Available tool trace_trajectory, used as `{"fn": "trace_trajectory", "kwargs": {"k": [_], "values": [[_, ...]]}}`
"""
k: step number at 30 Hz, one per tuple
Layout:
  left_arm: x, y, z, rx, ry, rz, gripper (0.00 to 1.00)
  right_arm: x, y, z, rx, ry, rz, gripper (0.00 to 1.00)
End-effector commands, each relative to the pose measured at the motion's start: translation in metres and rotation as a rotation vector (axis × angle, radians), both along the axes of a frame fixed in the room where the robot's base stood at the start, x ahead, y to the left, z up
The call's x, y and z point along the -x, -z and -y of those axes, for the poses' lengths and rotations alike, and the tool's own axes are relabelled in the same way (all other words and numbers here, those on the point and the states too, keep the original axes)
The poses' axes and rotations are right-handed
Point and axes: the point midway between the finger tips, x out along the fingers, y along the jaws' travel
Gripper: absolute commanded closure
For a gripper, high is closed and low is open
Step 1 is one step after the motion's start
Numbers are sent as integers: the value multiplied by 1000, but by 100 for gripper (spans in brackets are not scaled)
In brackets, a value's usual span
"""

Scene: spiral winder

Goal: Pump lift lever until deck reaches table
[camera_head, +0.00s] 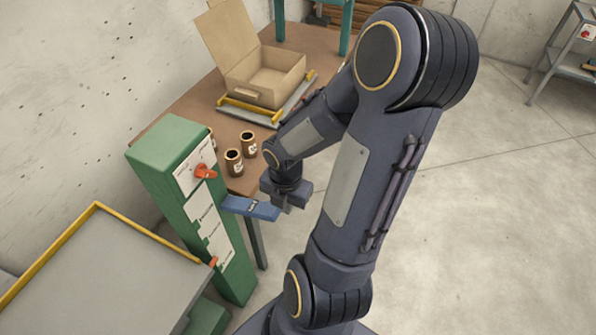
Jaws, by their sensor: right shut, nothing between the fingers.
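The lift is a green column (165,160) with a white-labelled face. A blue bar (250,208), apparently the lift lever, sticks out from its right side. The grey deck (105,285), edged in yellow on its far sides, lies at the lower left and looks lower than the table. The brown wooden table (185,103) stands behind the column. My right gripper (284,207) is shut with nothing in it, at the outer end of the blue bar; whether it touches the bar cannot be told. My left gripper is out of view.
The table holds an open cardboard box (262,78) on a grey tray with yellow bars, and dark cans (234,162). Red knobs (205,171) sit on the column's face. A grey metal stand (570,65) is far right. The floor (480,220) at right is clear.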

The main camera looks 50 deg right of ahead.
Motion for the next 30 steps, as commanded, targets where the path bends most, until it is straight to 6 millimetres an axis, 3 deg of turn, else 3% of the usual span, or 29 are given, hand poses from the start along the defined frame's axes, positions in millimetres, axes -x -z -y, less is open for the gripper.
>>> {"fn": "trace_trajectory", "kwargs": {"k": [1,6,13,19,30], "values": [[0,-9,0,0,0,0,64,2,-18,2,5,3,6,100],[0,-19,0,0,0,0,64,12,-58,3,5,1,9,100],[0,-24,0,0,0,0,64,22,-97,5,4,-2,9,100],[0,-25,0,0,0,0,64,27,-112,6,2,-3,5,100],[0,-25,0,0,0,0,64,28,-113,6,1,-2,4,100]]}}
